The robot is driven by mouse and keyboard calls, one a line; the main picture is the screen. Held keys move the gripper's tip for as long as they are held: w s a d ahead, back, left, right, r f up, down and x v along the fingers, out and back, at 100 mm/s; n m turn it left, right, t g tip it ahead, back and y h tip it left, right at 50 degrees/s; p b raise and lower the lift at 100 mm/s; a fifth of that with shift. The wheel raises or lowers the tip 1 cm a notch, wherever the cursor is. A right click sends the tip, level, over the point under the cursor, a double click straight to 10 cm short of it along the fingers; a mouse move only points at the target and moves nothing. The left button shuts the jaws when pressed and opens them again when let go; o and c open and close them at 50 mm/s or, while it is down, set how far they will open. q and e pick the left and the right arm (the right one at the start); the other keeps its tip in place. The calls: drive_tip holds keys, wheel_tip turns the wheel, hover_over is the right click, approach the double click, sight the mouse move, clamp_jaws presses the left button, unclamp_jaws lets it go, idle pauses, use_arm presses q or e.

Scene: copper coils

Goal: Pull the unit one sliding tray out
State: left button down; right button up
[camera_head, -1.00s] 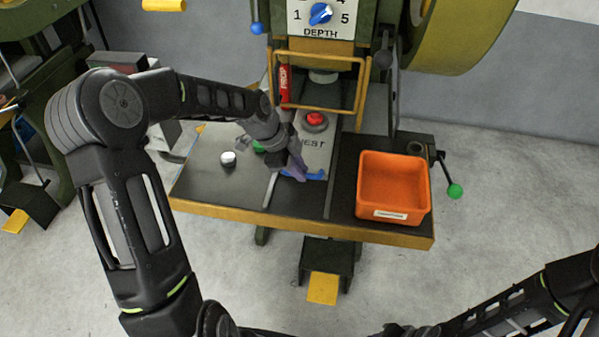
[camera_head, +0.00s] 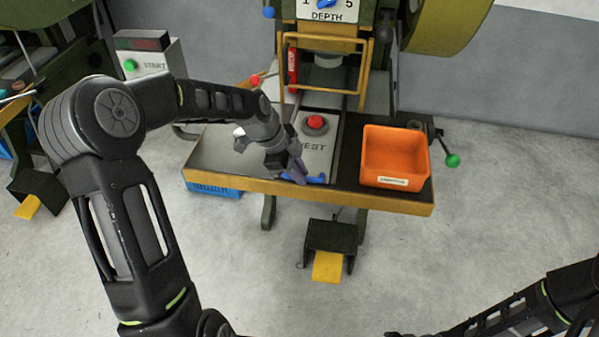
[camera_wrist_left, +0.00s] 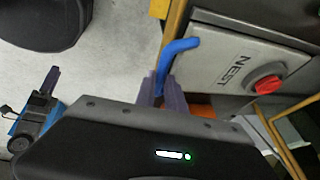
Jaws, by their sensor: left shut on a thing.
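The sliding tray (camera_head: 312,155) is a grey plate marked NEST with a red knob (camera_head: 316,123) on it. It lies on the press table, its front end close to the table's front edge. The tray also shows in the left wrist view (camera_wrist_left: 222,62). A blue handle (camera_head: 316,179) is fixed to its front end, and it shows in the wrist view (camera_wrist_left: 181,46). My left gripper (camera_head: 298,174) is shut on the handle; its purple fingers (camera_wrist_left: 160,88) stand either side of it. My right arm shows at the lower right, but its gripper is out of view.
An orange bin (camera_head: 395,158) stands on the table right of the tray. A yellow guard frame (camera_head: 325,92) stands behind the tray. A grey START box (camera_head: 150,65) is at the left. A yellow pedal (camera_head: 328,267) is below.

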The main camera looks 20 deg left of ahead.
use_arm(q)
drive_tip(key=c, duration=1.4)
unclamp_jaws()
drive_tip(key=v, duration=0.7)
drive_tip(key=shift+a+r, duration=0.2)
drive_tip(key=shift+r, duration=0.15)
